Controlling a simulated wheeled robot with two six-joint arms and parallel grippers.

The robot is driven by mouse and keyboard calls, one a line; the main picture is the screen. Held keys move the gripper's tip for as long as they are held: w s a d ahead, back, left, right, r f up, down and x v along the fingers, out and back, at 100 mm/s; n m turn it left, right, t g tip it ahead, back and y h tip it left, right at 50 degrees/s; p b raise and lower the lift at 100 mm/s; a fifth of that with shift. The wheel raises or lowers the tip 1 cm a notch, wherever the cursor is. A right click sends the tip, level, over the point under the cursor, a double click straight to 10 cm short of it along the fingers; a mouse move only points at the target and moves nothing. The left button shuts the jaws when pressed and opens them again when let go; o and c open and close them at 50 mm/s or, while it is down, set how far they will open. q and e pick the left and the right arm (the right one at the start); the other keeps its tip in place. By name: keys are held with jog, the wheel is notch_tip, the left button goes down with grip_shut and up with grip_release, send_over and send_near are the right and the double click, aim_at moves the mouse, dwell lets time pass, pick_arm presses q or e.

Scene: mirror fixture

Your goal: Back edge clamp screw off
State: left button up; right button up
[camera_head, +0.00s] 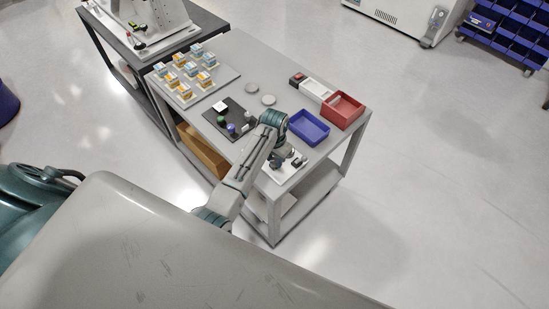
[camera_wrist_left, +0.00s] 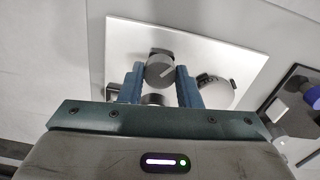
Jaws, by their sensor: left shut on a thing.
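The fixture is a white plate (camera_head: 287,174) at the near right corner of the grey table; the plate (camera_wrist_left: 232,48) fills the middle of the left wrist view. My left gripper (camera_wrist_left: 160,76) is over it, its two blue fingers closed on the sides of a grey round clamp screw knob (camera_wrist_left: 159,69) with a light mark. A dark round part (camera_wrist_left: 153,99) shows just below the knob, partly hidden by my gripper. A pale round disc (camera_wrist_left: 219,95) lies to the right with a black clamp (camera_wrist_left: 212,79) at its edge. I cannot tell whether the screw is still threaded in. My right gripper is not in view.
A blue tray (camera_head: 309,127) and a red bin (camera_head: 343,110) stand beside the fixture. A black mat (camera_head: 229,118) with small items lies left of my arm.

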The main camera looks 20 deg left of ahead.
pick_arm(q)
jog(key=n, duration=2)
jog(key=shift+n, duration=0.4)
dwell(0.4)
jog(key=o, duration=1)
jog(key=shift+c, duration=0.2)
